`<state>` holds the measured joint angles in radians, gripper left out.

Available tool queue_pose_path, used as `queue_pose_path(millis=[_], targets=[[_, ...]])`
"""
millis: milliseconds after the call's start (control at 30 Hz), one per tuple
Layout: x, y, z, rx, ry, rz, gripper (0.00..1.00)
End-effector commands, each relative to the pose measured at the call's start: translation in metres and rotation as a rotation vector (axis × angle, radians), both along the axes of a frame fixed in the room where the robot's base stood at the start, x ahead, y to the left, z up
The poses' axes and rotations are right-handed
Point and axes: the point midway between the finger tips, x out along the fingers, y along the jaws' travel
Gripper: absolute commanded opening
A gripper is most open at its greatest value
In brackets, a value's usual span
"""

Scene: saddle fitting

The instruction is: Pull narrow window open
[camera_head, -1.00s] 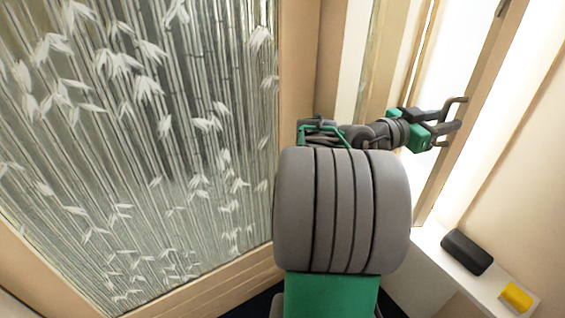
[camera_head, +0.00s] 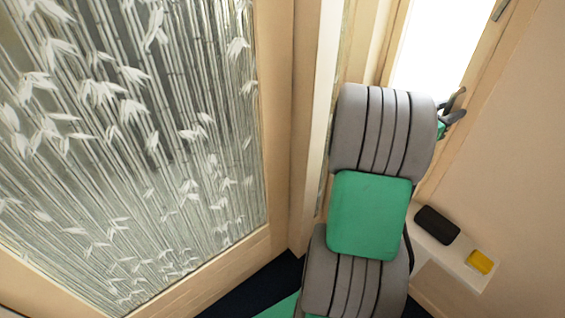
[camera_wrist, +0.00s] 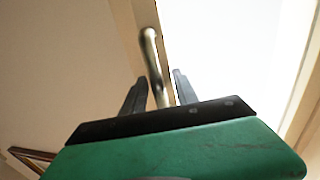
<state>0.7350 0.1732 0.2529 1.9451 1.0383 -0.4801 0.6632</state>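The narrow window (camera_head: 432,45) is a bright pane in a light wooden frame (camera_head: 488,75), at the upper right of the head view. Its metal handle (camera_wrist: 150,48) shows in the wrist view as a bent bar beside the bright pane (camera_wrist: 220,50). My gripper (camera_wrist: 160,76) has its two dark fingers apart, one on each side of the handle's lower part, with gaps showing. In the head view only the fingertips (camera_head: 456,106) show, by the window frame; my own arm hides the rest. Contact with the handle cannot be told.
A large bamboo-patterned glass panel (camera_head: 130,130) in a wooden frame fills the left. A white ledge (camera_head: 440,253) at lower right holds a black case (camera_head: 437,225) and a yellow object (camera_head: 480,262). A plain wall (camera_head: 510,170) stands at the right.

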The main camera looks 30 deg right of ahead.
Motion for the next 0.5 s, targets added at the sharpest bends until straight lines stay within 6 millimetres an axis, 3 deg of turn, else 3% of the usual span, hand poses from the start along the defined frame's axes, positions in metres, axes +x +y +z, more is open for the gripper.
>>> queue_pose_path(millis=[400,500], targets=[[0.001,0.064,-0.001,-0.002,-0.001,-0.001,0.36],[0.017,0.077,-0.001,0.092,-0.009,0.036,0.36]])
